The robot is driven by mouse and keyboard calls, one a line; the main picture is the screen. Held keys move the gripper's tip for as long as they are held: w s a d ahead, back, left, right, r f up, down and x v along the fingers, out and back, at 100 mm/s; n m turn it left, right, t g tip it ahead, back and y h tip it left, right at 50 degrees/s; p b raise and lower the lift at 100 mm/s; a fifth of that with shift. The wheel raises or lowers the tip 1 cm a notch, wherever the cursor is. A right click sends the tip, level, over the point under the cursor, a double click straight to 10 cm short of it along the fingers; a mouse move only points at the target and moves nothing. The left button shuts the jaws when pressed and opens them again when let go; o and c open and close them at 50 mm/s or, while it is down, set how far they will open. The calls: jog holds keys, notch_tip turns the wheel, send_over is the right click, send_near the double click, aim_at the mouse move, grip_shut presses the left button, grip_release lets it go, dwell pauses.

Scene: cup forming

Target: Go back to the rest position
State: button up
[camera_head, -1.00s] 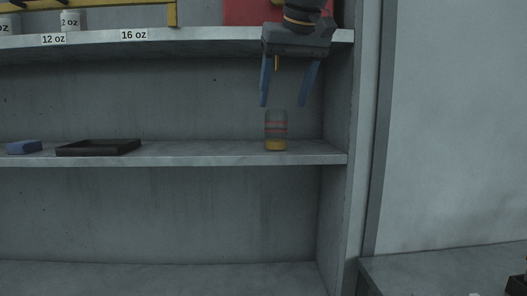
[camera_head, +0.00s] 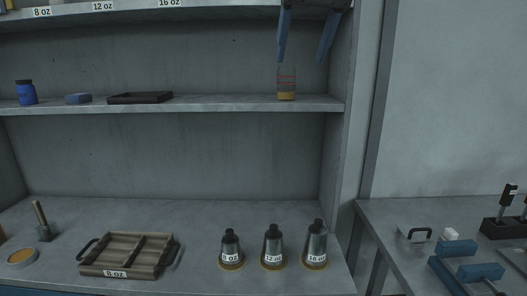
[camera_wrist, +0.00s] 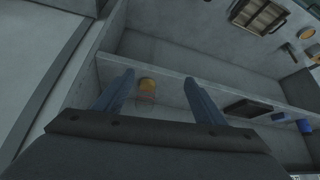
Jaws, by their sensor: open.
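My gripper (camera_head: 300,58) is open, with its two blue fingers spread and pointing down at the top of the head view. A clear beaker (camera_head: 286,83) with red bands and a yellow bottom stands upright on the middle shelf (camera_head: 220,106), below the fingers. In the wrist view my gripper (camera_wrist: 166,78) shows nothing between its fingertips but the view past them. The beaker (camera_wrist: 147,85) appears there beyond the fingers, nearer the left one. The fingers are apart from it.
The middle shelf also holds a black tray (camera_head: 140,98), a blue block (camera_head: 78,99) and a blue jar (camera_head: 26,93). Below are an 8 oz wooden mould (camera_head: 127,262) and three metal weights (camera_head: 273,248). A side bench (camera_head: 385,215) with tools stands at the right.

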jog(key=s+d+f+m+g+h, duration=0.1)
jog(key=s+d+f+g, duration=0.15)
jog(key=f, duration=1.25)
jog(key=s+d+f+g, duration=0.15)
jog(key=d+f, duration=0.25)
jog(key=f, duration=1)
jog(key=s+d+f, duration=0.2)
jog(key=s+f, duration=0.6)
jog(key=f, duration=0.1)
jog(key=s+d+f+m+g, duration=0.1)
jog(key=s+d+f, duration=0.1)
jog(key=s+f, duration=0.7)
jog(key=shift+d+f+g, duration=0.15)
jog(key=shift+d+g, duration=0.15)
jog(key=shift+d, duration=0.1)
jog(key=shift+w, duration=0.1)
